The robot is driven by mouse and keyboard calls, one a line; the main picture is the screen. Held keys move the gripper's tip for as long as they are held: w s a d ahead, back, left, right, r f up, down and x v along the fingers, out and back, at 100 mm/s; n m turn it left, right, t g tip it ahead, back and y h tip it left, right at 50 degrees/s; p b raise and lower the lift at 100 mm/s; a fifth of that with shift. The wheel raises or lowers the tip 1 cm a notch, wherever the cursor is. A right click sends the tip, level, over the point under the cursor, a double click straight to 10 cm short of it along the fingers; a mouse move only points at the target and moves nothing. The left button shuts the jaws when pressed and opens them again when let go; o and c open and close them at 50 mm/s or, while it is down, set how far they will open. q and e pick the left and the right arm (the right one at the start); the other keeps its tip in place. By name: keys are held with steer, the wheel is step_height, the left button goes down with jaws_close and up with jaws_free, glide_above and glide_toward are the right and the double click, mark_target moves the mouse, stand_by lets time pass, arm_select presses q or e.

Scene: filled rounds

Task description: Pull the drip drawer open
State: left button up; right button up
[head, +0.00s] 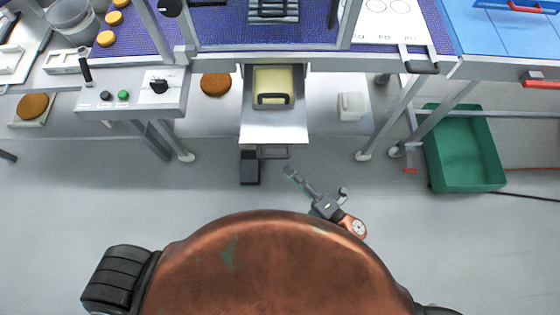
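Below the middle of the bench, a pale metal tray-like unit (274,130) sticks out towards me; it looks like the drip drawer, though I cannot be sure. A yellow block-like insert (272,80) with a dark handle (272,99) sits in its back part. A thin grey bar handle (274,153) shows at its front edge. How far the drawer stands out is unclear. My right gripper (290,172) is just in front and slightly right of the bar, seemingly apart from it. Its fingers are too small to read. My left gripper is not in view.
A control box (130,92) with buttons is at left. A white container (351,106) and brown round (215,84) flank the tray. A green crate (465,150) is at right. Bench legs stand either side.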

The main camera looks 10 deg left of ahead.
steer(key=shift+v, duration=2.05)
